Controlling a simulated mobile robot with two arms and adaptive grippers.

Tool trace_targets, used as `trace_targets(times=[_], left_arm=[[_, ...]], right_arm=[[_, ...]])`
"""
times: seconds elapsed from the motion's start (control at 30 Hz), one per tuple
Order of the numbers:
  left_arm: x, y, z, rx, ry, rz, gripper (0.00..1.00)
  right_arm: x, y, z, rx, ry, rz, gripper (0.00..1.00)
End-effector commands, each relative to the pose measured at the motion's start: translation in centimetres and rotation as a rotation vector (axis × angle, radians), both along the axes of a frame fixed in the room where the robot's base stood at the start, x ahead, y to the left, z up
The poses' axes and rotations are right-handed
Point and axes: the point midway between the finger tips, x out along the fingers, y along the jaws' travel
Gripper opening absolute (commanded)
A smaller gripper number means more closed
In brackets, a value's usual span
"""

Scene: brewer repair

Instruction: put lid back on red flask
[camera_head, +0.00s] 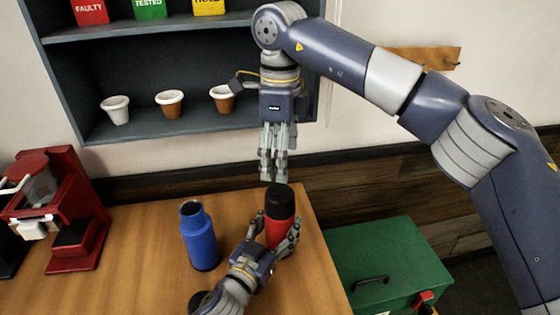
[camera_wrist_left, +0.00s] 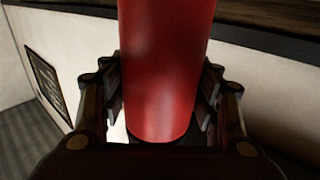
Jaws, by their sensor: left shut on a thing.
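The red flask (camera_head: 280,232) is upright near the table's right end, with a black lid (camera_head: 278,201) on its top. I cannot tell whether the lid is fully seated. My left gripper (camera_head: 272,246) is shut around the red body low down, and its fingers hide part of it. In the left wrist view the red body (camera_wrist_left: 166,70) stands between the two fingers of the left gripper (camera_wrist_left: 163,105). My right gripper (camera_head: 272,178) points down just above the black lid, and its fingertips look apart from the lid. How wide its fingers are is unclear.
An open blue flask (camera_head: 200,240) stands left of the red one. A red brewer (camera_head: 65,215) is at the table's left. A shelf (camera_head: 150,125) with several cups is behind. A green box (camera_head: 390,265) is right of the table (camera_head: 130,270).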

Motion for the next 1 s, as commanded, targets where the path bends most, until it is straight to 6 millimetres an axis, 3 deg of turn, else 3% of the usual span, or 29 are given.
trace_targets(times=[0.13, 0.17, 0.23, 0.67, 0.83, 1.0], left_arm=[[0.0, 0.0, 0.0, -0.001, 0.000, 0.000, 0.00], [0.0, 0.0, 0.0, -0.001, 0.000, 0.000, 0.64], [0.0, 0.0, 0.0, -0.001, 0.000, 0.000, 0.80], [-0.2, 0.1, 0.0, 0.000, 0.000, 0.000, 0.81], [-1.8, 1.0, -0.2, 0.000, 0.003, 0.000, 0.81], [-4.8, 2.5, -0.2, 0.000, 0.004, 0.001, 0.81]], right_arm=[[0.0, 0.0, 0.0, 0.000, 0.000, 0.000, 0.80], [0.0, 0.0, 0.0, 0.000, 0.000, 0.000, 0.80], [0.0, 0.0, 0.0, 0.000, 0.000, 0.000, 0.80], [0.0, 0.0, -0.1, 0.001, 0.000, 0.000, 0.80], [0.0, 0.0, -0.1, 0.001, 0.000, 0.000, 0.80], [0.0, 0.0, -0.1, 0.001, 0.000, 0.000, 0.80]])
